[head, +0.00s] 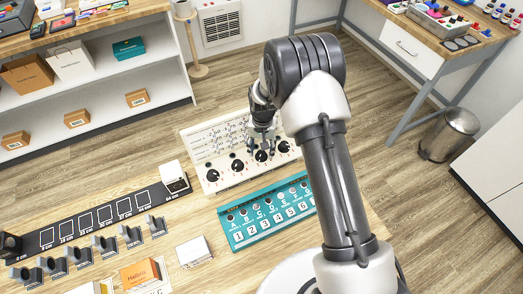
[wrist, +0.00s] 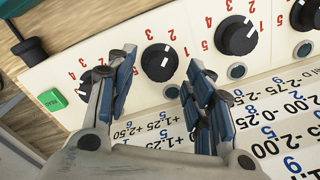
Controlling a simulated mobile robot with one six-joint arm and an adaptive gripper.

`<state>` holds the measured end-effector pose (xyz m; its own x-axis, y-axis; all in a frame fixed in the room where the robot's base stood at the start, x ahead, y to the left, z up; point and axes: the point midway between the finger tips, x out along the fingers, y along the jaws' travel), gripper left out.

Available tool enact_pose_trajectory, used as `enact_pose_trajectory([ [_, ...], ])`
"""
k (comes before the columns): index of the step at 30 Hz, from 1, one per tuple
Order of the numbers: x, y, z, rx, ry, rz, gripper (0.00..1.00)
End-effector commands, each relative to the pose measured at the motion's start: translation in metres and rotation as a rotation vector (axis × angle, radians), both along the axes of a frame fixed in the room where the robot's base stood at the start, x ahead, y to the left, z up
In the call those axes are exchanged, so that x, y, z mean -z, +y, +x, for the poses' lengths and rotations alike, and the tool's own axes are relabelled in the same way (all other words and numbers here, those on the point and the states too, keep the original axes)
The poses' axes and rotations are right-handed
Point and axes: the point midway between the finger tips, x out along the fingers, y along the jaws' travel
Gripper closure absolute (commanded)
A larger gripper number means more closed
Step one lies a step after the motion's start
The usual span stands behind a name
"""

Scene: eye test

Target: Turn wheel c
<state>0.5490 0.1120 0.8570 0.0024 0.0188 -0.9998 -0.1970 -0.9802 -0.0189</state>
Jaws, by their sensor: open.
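A cream panel (head: 225,180) carries a row of black round knobs with white pointer marks and red numbers. In the head view my gripper (head: 262,144) hangs over its right half, close to the third knob (head: 261,155) from the left; the rightmost knob (head: 284,147) shows beside it. In the wrist view my gripper (wrist: 157,80) is open and empty. I cannot read a wheel letter c.
A printed number table (wrist: 270,125) lies beside the knobs. A teal box (head: 236,242) with lettered and numbered keys lies in front of the panel. A black rail (head: 97,222) with several small holders is at left. My arm hides the panel's right end.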

Motion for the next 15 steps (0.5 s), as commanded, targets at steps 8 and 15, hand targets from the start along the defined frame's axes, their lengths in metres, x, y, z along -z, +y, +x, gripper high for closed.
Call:
enact_pose_trajectory([
  [8,-0.062,-0.001,0.001,0.0,-0.004,0.001,0.52],
  [15,-0.096,-0.002,0.0,0.001,-0.003,0.0,0.52],
])
